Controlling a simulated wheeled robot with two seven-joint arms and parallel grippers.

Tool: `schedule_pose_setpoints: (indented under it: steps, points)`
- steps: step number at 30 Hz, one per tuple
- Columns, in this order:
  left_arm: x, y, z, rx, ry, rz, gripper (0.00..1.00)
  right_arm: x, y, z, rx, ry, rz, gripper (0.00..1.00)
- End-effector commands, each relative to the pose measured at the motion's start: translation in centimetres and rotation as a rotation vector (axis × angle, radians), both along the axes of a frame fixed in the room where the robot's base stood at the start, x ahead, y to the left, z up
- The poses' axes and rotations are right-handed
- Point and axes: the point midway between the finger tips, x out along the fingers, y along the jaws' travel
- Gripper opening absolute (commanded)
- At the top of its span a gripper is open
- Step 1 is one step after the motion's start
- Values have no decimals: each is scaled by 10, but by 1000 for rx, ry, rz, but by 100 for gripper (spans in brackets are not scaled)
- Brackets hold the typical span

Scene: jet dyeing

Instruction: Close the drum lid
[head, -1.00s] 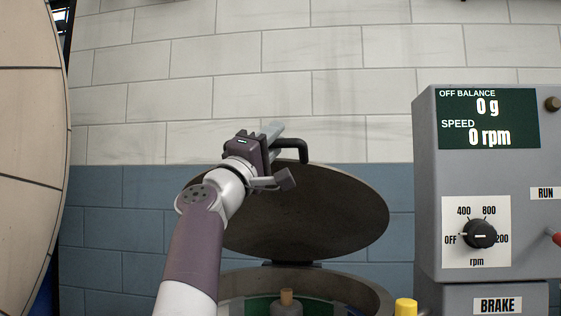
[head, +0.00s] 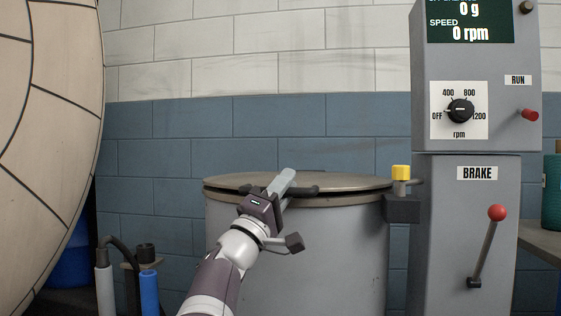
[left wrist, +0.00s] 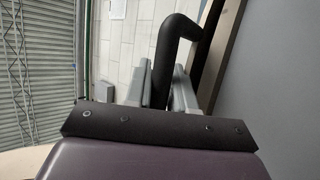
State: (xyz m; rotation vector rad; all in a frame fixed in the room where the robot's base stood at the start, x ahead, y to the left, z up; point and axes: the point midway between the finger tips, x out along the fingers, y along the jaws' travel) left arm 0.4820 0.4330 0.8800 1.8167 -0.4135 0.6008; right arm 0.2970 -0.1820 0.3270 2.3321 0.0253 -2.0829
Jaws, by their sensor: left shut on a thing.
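The round metal drum lid (head: 350,182) lies almost flat over the mouth of the grey drum (head: 330,250). A thin dark gap shows between the lid's rim and the drum on the left and front. The lid's black handle (head: 308,190) is at the front edge. My left gripper (head: 284,183) is shut on this handle. In the left wrist view the dark bent handle (left wrist: 172,50) lies between the two grey fingers (left wrist: 165,88). The drum's inside is hidden. My right gripper is not in view.
A grey control cabinet right of the drum has a rpm dial (head: 460,111), a red-knobbed brake lever (head: 490,240) and a green display reading 0 rpm. A yellow-topped part (head: 401,173) sits at the drum's right rim. Hoses (head: 148,290) stand at lower left.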

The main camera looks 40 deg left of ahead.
Motion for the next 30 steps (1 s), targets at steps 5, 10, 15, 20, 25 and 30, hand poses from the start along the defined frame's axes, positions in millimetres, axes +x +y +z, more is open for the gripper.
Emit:
schedule_pose_setpoints:
  steps: [5,10,15,20,25,30]
  points:
    - [2,-4,-7,16,-18,-4,0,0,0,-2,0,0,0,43]
    - [4,-3,-11,16,-18,-5,0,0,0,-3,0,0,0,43]
    - [5,-3,-12,15,-17,-5,0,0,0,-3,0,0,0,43]
    - [5,-3,-12,15,-15,-5,40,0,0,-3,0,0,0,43]
    - [6,-2,-14,10,-11,-4,44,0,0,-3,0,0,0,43]
    - [7,-1,-16,7,-7,-3,44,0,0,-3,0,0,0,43]
